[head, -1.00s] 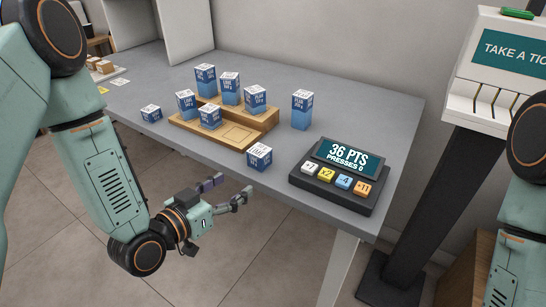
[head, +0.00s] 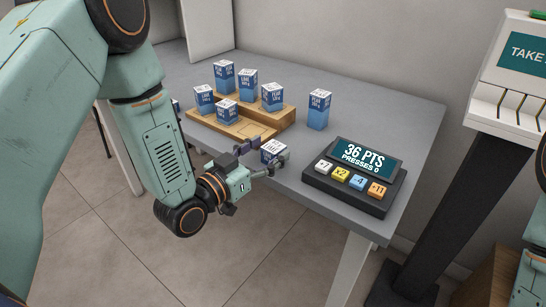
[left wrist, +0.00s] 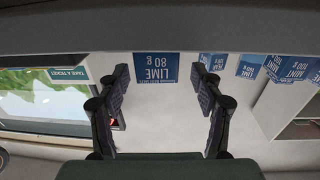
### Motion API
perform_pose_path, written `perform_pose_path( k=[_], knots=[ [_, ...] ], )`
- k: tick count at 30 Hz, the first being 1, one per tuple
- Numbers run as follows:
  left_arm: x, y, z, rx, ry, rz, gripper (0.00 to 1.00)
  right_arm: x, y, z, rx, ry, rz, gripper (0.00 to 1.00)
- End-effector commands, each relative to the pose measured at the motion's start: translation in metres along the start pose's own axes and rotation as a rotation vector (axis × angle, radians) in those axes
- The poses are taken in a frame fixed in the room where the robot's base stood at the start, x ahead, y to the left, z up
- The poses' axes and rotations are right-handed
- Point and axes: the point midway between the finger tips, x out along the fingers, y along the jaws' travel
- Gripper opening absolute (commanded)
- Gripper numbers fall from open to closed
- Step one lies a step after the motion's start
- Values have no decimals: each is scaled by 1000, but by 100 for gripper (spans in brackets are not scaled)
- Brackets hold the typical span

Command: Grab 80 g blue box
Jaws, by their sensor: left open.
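The blue-and-white 80 g box (head: 272,150), marked LIME, stands upright near the counter's front edge, left of the keypad device. It also shows in the left wrist view (left wrist: 156,67), upside down, with "LIME 80 g" readable between my fingers. My left gripper (head: 263,156) is open at the counter's front edge, with its fingertips beside the box. One finger covers part of the box in the head view. I cannot tell whether a finger touches it. In the left wrist view the open fingers (left wrist: 160,95) frame the box with gaps on both sides. My right gripper is out of view.
Several similar blue boxes (head: 247,84) stand on a stepped wooden stand (head: 270,125) behind. Another box (head: 319,109) stands right of it. A keypad device (head: 353,176) showing 36 PTS lies close on the right. A ticket machine (head: 508,75) stands far right.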

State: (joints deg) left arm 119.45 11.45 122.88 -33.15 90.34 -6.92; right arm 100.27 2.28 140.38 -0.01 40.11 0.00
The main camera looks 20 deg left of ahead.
Motion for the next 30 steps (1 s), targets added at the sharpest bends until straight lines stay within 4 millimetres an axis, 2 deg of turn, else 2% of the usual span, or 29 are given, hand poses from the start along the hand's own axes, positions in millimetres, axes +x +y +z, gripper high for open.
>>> perform_pose_path(
  k=[4, 12, 30],
  knots=[
    [14, 2, 1, 0, -1, 2, 66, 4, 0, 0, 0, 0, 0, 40],
    [16, 2, 0, -1, -2, 1, 65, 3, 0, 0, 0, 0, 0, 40],
    [15, 2, 1, -2, -2, 0, 14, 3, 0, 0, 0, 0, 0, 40]
  ],
)
